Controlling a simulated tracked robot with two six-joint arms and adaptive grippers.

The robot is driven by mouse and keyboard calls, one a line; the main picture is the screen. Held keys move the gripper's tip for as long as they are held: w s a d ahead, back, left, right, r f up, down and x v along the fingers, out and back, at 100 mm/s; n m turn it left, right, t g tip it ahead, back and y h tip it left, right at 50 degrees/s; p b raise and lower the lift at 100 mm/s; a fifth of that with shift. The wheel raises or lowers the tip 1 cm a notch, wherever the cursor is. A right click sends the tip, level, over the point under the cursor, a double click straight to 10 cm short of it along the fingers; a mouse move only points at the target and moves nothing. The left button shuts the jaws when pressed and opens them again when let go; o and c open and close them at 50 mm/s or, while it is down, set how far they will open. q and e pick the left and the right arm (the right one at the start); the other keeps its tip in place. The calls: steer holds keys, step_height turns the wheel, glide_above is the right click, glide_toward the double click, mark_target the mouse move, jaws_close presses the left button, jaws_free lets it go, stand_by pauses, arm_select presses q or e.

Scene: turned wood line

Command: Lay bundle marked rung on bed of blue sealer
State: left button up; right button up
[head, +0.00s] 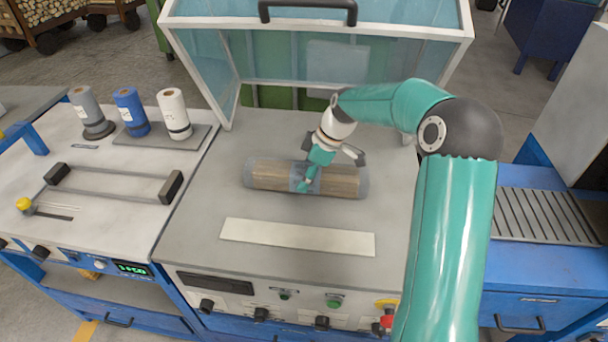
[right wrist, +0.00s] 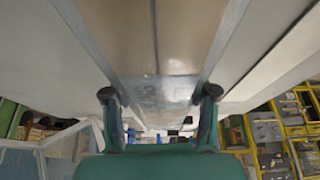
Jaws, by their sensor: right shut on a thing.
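A long bundle of wooden pieces in clear film (head: 340,181) lies crosswise over the grey bed (head: 200,225) of the blue-framed machine with the raised clear lid. I cannot tell whether it touches the bed or hangs just above it. My right gripper (head: 306,180) is shut across the bundle's middle, over a bluish band. In the right wrist view, the two fingers (right wrist: 160,98) sit on either side of the bundle (right wrist: 150,40). Faint marks show on its band, but I cannot read them. My left gripper is in neither view.
The clear lid (head: 330,59) stands open behind the bundle. A pale strip (head: 297,237) lies along the bed's front. Left of it, a bench holds grey, blue and white rolls (head: 173,112) and a bar frame (head: 115,183). A slatted roller bed (head: 545,215) is at right.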

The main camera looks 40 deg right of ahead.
steer(key=o, duration=1.6)
steer(key=shift+c, duration=0.2)
steer(key=v, duration=0.7)
steer(key=shift+s+r, duration=0.15)
steer(key=shift+r, duration=0.1)
